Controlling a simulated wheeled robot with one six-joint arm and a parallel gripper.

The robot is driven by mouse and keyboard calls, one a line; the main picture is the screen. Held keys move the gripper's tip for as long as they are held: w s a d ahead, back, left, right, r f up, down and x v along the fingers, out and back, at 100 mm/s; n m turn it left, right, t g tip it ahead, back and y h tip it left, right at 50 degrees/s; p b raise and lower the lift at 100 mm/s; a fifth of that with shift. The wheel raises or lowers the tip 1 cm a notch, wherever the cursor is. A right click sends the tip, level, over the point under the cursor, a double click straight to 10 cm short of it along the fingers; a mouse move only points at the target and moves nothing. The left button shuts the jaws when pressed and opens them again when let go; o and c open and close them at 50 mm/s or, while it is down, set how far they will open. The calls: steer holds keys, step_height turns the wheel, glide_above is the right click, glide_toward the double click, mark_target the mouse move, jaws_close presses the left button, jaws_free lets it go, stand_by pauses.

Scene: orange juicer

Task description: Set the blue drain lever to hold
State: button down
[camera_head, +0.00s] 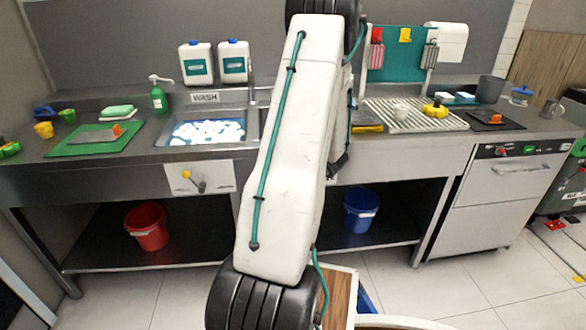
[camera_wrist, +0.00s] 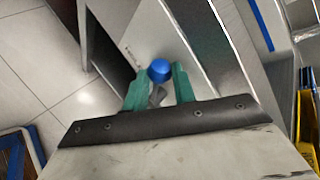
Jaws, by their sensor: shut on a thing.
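In the wrist view the blue drain lever's round knob (camera_wrist: 159,69) sits between the two green fingertips of my gripper (camera_wrist: 161,76). My gripper is shut on the knob, one finger on each side. A grey stem shows below the knob, in front of a pale panel (camera_wrist: 190,62). The markings on the panel are too small to read, so I cannot tell the lever's setting. In the head view my arm covers the blue lever and my gripper.
In the head view a yellow-knobbed lever (camera_head: 187,175) is on a white plate left of my arm. Above it is a sink with foamy water (camera_head: 208,130). A red bucket (camera_head: 147,227) and a blue bucket (camera_head: 360,211) stand on the shelf below the counter.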

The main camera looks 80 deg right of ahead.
stand_by(0.3)
steer(key=c, duration=1.1)
jaws_free()
steer(key=v, duration=0.7)
steer(key=shift+s+a+r, duration=0.2)
steer(key=shift+a, duration=0.05)
